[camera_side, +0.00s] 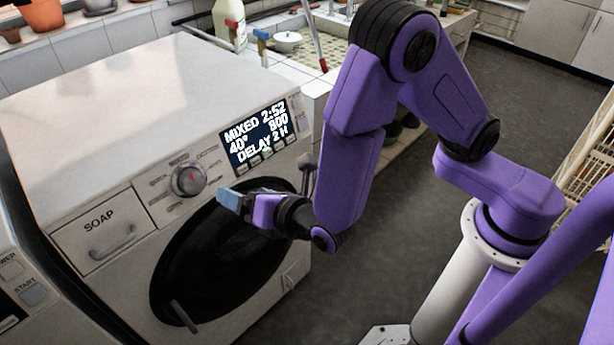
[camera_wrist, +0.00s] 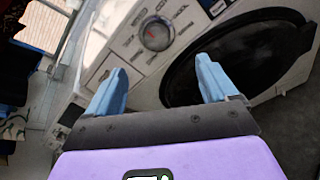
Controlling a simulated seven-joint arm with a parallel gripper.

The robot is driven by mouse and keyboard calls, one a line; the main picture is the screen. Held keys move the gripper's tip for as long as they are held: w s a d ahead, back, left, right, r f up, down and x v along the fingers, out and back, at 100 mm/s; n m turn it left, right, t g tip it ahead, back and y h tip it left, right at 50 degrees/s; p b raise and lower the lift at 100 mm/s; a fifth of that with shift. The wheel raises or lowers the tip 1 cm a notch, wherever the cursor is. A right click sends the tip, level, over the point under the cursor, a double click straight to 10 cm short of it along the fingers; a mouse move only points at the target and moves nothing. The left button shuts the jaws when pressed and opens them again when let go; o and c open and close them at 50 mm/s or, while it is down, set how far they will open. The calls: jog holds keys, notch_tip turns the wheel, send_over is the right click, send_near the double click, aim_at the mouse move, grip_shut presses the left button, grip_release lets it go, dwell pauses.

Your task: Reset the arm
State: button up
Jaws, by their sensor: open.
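My gripper (camera_side: 236,199) is open and empty, its light blue fingers in front of the washing machine (camera_side: 140,90), near the upper part of its dark round door (camera_side: 215,265). In the wrist view my gripper (camera_wrist: 165,85) shows two blue fingers spread apart, with nothing between them. Beyond them are the washer's dial (camera_wrist: 156,34) and dark door (camera_wrist: 240,60). My purple arm is bent, with its elbow raised high in the side view.
The washer's front carries a soap drawer (camera_side: 105,236), a dial (camera_side: 188,180) and a lit display (camera_side: 257,135). A tiled sink (camera_side: 335,55) with a white bottle (camera_side: 229,22) stands behind. A wire rack (camera_side: 585,165) stands at right. The grey floor (camera_side: 400,225) is open.

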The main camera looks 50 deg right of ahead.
jog(key=s+d+r+m+g+h, duration=0.3)
jog(key=d+m, duration=0.2)
jog(key=d, duration=0.4)
jog(key=s+d+r+m+g+h, duration=0.3)
jog(key=d+m+h, duration=0.15)
jog(key=d, duration=0.45)
jog(key=s+d+r+m+g+y, duration=0.1)
jog(key=s+m+g+y, duration=0.2)
jog(key=s, duration=0.5)
jog(key=s+d+r+m+g+y, duration=0.1)
jog(key=s+m+g+y, duration=0.3)
jog(key=s, duration=0.4)
jog(key=shift+d+r+g, duration=0.4)
jog(key=shift+d+g, duration=0.1)
jog(key=shift+d, duration=0.3)
